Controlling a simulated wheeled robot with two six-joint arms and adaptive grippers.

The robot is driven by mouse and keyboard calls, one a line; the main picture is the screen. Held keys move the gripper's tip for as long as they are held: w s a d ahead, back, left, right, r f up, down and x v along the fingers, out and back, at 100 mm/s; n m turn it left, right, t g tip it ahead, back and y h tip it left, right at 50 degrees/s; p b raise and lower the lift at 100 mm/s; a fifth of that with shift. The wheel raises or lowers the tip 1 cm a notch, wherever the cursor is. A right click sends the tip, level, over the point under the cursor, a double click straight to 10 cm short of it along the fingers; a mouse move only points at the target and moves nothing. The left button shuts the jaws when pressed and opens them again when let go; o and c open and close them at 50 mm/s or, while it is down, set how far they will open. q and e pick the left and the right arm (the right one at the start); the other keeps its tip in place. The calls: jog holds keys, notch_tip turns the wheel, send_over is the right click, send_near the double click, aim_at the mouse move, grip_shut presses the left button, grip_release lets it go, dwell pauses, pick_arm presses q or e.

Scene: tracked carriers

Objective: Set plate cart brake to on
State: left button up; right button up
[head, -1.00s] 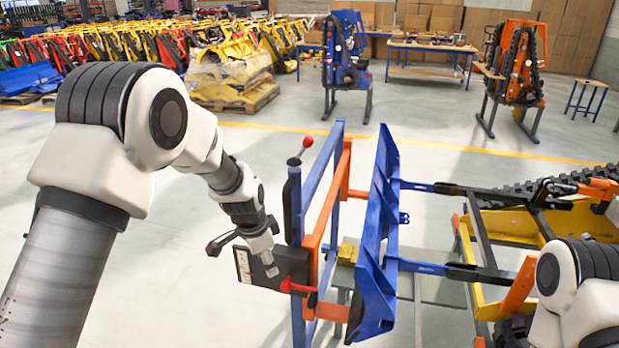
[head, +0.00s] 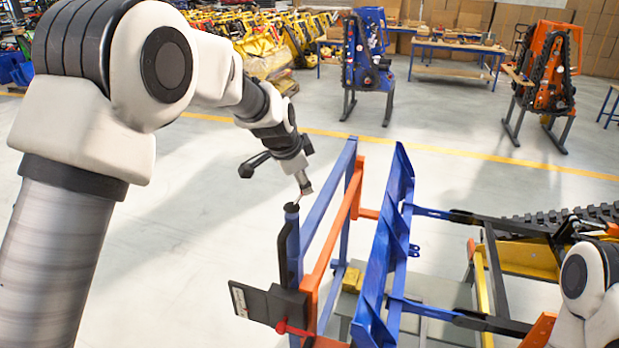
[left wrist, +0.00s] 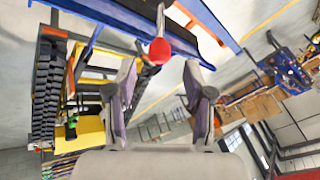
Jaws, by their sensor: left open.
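The plate cart is a blue and orange upright frame (head: 322,222) in the middle of the head view. In the left wrist view my left gripper (left wrist: 160,78) is open, with both fingers apart from the knob. My right gripper is out of view.
A black box with a red handle (head: 282,327) sticks out low on the cart's near side. A blue plate (head: 388,235) and a yellow tracked carrier (head: 530,262) stand to the right. Blue (head: 368,55) and orange (head: 548,70) machines stand behind. Floor left of the cart is clear.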

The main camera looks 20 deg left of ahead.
aim_at(300, 197)
pick_arm(q)
jog(key=p+x, duration=0.1)
jog(key=x, duration=0.4)
jog(key=shift+w+d, duration=0.1)
jog(key=shift+w+f, duration=0.15)
jog(key=shift+w, duration=0.2)
jog(key=shift+s, duration=0.1)
jog(key=shift+s+r, duration=0.45)
jog(key=shift+s, duration=0.15)
grip_shut()
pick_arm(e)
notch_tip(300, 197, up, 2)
pick_arm(q)
jog(key=shift+f, duration=0.1)
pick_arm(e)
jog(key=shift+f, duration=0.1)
